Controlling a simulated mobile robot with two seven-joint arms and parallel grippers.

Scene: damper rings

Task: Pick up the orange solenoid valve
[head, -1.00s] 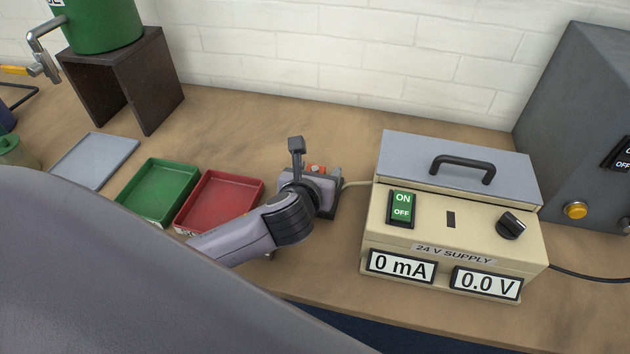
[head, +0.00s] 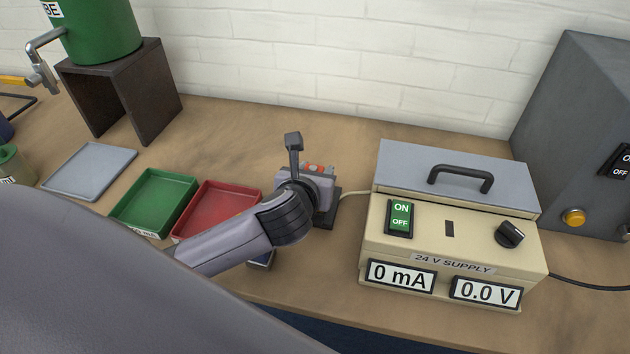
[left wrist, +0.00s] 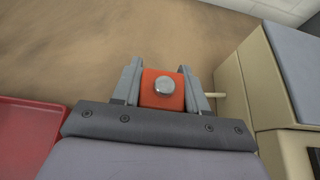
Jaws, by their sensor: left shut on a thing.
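The orange solenoid valve (left wrist: 162,88) is a small block with a round silver knob on its face. In the left wrist view it sits between the two grey fingers of my left gripper (left wrist: 162,92), which is shut on it. In the head view my left gripper (head: 316,183) covers most of the valve; only a bit of orange (head: 316,168) shows above the gripper body. A dark block (head: 328,214) shows below and behind the gripper. I cannot tell whether the valve is clear of it. My right gripper is not in view.
A beige 24 V supply (head: 440,235) with a grey lid stands to the right, reading 0 mA and 0.0 V. A red tray (head: 245,189), a green tray (head: 183,180) and a grey plate (head: 90,170) lie to the left. A pale cable runs to the supply.

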